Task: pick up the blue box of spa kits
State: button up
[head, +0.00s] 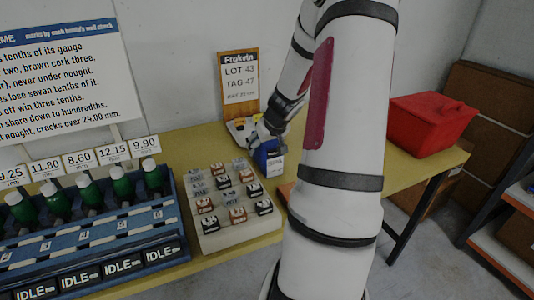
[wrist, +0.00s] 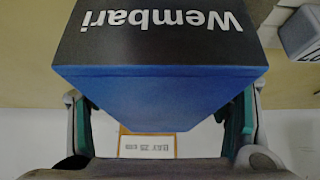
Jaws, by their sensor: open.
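A blue box (head: 269,160) stands on the table near the wall, below and at my gripper (head: 258,137) in the head view. In the wrist view the blue box (wrist: 160,92) fills the upper middle, its dark face marked "Wembari", upside down. I cannot read a word for spa kits on it. My gripper (wrist: 162,122) is open, with one teal-padded finger on each side of the box's near blue part. Gaps show between the box and both pads. My arm hides part of the scene right of the box in the head view.
A tray of small labelled blocks (head: 206,226) stands just left of the box. A sign "LOT 43 TAG 47" (head: 239,85) stands behind. A blue rack (head: 90,230) with green bottles is at left, a red bin (head: 428,123) at right.

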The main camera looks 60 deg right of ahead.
jog(key=shift+c, duration=0.3)
jog(key=c, duration=1.5)
jog(key=shift+r, duration=0.1)
